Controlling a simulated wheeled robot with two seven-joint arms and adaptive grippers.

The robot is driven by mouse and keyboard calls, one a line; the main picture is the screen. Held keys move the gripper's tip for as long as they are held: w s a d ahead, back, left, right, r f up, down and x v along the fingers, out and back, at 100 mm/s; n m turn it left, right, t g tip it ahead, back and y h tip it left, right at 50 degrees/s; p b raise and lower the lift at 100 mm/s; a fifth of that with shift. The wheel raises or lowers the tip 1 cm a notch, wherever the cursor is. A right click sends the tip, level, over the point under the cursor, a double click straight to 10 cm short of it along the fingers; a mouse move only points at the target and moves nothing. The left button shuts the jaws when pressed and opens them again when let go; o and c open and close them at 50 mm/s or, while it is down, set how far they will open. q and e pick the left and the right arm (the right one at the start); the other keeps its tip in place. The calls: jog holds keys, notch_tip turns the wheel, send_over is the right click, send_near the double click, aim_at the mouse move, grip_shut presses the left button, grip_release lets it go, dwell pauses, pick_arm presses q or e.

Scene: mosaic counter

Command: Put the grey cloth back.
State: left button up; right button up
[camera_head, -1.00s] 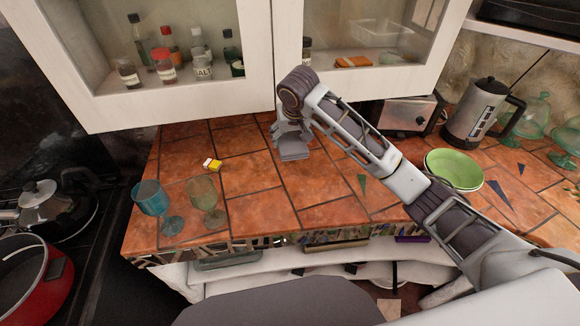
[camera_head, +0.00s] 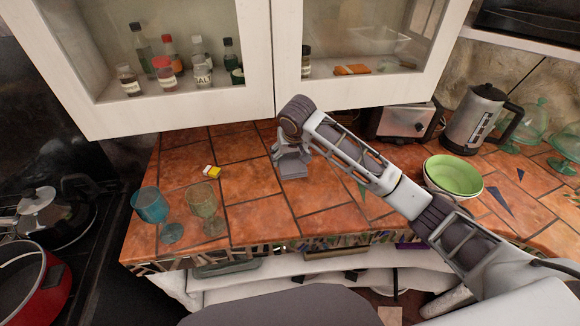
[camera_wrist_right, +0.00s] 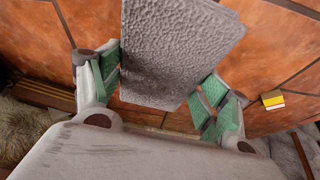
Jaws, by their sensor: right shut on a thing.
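My right gripper (camera_head: 291,150) is over the tiled counter, below the white wall cabinet. In the right wrist view the same gripper (camera_wrist_right: 160,86) is shut on the grey cloth (camera_wrist_right: 178,40), a flat, textured rectangle between its green finger pads. In the head view the cloth (camera_head: 293,171) shows as a small grey patch below the fingers. I cannot tell whether it touches the counter. My left gripper is not in view.
A yellow-and-white box (camera_head: 212,171), a blue glass (camera_head: 150,205) and a greenish glass (camera_head: 203,203) stand to the left. A toaster (camera_head: 398,120), kettle (camera_head: 475,120) and green bowl (camera_head: 453,175) are to the right.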

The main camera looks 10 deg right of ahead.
jog(key=shift+f, duration=2.45)
jog(key=o, duration=1)
jog(key=shift+f, duration=0.1)
jog(key=shift+r, duration=0.2)
jog(key=v, duration=1.2)
